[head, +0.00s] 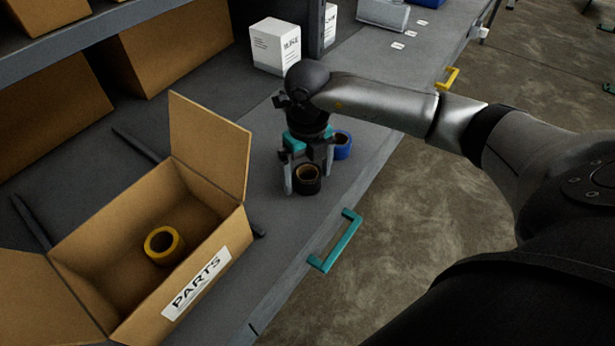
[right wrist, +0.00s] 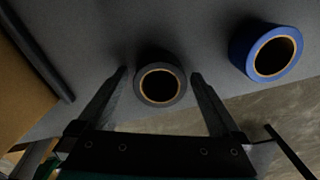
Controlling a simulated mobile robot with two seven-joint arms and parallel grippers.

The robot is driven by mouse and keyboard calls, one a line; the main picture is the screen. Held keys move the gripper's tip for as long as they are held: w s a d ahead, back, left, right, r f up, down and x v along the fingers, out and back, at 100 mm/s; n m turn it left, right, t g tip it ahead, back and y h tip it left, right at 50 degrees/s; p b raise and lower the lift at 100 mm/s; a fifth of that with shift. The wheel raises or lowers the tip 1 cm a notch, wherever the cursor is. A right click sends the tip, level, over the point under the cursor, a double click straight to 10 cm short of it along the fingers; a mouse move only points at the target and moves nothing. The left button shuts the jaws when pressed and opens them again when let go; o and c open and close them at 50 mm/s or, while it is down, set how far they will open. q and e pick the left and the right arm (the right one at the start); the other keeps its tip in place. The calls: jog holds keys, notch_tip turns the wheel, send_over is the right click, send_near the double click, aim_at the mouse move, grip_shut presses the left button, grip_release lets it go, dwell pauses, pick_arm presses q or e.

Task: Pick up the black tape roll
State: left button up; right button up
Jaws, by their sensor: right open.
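The black tape roll (head: 307,181) lies flat on the grey bench top, right of the cardboard box. My right gripper (head: 305,185) is over it, pointing down, with its fingers apart. In the right wrist view the black tape roll (right wrist: 161,86) sits between the two open fingertips (right wrist: 160,75), and I see a gap on each side. Part of the roll's back is hidden by the gripper in the head view. My left gripper does not show.
A blue tape roll (head: 343,146) lies just behind the black one. An open PARTS box (head: 222,240) holds a yellow tape roll (head: 163,245). A white box (head: 275,47) stands farther back. The bench's front edge with a teal handle (head: 336,241) is close on the right.

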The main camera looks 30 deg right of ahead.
jog(key=c, duration=1.3)
jog(key=shift+c, duration=0.5)
jog(key=shift+r, duration=0.15)
